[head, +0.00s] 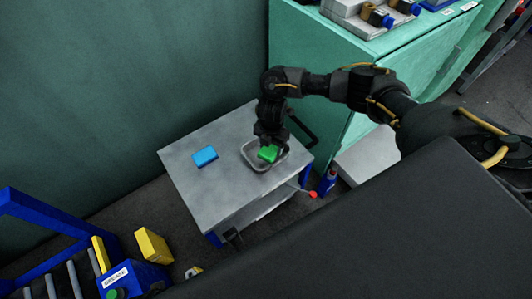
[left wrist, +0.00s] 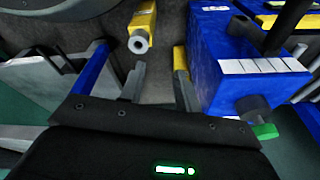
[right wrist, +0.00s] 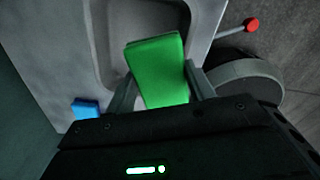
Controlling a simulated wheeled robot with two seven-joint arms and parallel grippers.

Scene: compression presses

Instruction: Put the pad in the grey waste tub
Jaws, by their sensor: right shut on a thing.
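A green pad (head: 268,154) is held by my right gripper (head: 271,142) over the shallow grey tub (head: 246,146) on the grey table. In the right wrist view the green pad (right wrist: 158,62) sits between the two fingers, which are shut on it, with the tub (right wrist: 103,45) behind it. I cannot tell whether the pad touches the tub's floor. A blue block (head: 204,156) lies on the table left of the tub. My left gripper (left wrist: 158,75) shows only in its own wrist view, with its fingers apart and nothing between them.
The grey table (head: 215,195) has free room around the blue block. A red-tipped lever (head: 312,194) and a blue bottle (head: 328,181) are near its right side. A green cabinet (head: 310,75) stands behind. A blue labelled box (head: 135,276) and a yellow block (head: 153,246) are at lower left.

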